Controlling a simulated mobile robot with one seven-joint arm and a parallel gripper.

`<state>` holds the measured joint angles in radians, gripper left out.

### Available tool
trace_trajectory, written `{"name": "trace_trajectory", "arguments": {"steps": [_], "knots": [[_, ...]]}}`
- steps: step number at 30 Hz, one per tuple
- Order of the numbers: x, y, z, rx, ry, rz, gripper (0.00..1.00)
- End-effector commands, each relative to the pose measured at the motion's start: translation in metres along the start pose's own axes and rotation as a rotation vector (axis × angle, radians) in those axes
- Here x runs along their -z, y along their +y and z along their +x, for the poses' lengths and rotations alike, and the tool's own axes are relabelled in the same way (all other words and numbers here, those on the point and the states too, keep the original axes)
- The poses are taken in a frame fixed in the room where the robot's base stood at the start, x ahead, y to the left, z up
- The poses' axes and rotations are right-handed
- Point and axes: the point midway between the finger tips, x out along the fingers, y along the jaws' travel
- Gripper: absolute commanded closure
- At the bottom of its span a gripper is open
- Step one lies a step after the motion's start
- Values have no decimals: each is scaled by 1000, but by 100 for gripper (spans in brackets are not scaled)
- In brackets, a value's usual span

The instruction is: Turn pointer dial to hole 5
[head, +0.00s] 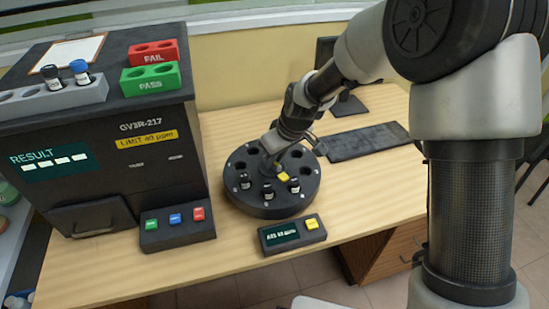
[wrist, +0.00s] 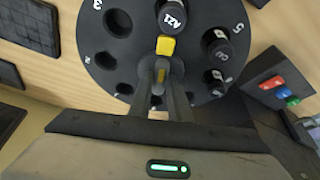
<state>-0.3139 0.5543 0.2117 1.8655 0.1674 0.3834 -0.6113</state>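The round black carousel (head: 272,207) stands on the table, with a ring of numbered holes. Three dark vials stand in its front holes in the head view. The pointer dial at its centre has a yellow tip (head: 284,177). In the wrist view the yellow tip (wrist: 166,46) points up at a vial (wrist: 173,17) in a hole at the top. My gripper (wrist: 160,72) reaches the centre, its fingers close on both sides of the grey pointer handle. It covers the hub in the head view (head: 272,146).
A small box with a yellow button (head: 311,225) sits in front of the carousel. The black analyser (head: 110,130) and its three-button panel (head: 177,232) stand left. A keyboard (head: 368,142) lies behind right. Bare table (head: 222,240) shows between panel and carousel.

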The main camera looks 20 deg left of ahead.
Motion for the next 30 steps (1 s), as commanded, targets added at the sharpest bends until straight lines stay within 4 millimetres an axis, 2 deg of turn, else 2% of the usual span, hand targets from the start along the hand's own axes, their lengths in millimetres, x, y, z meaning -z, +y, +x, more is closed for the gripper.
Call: {"name": "trace_trajectory", "arguments": {"steps": [13,30], "knots": [[0,-2,0,-30,-1,68,100],[2,-8,-1,-202,-3,479,100]]}}
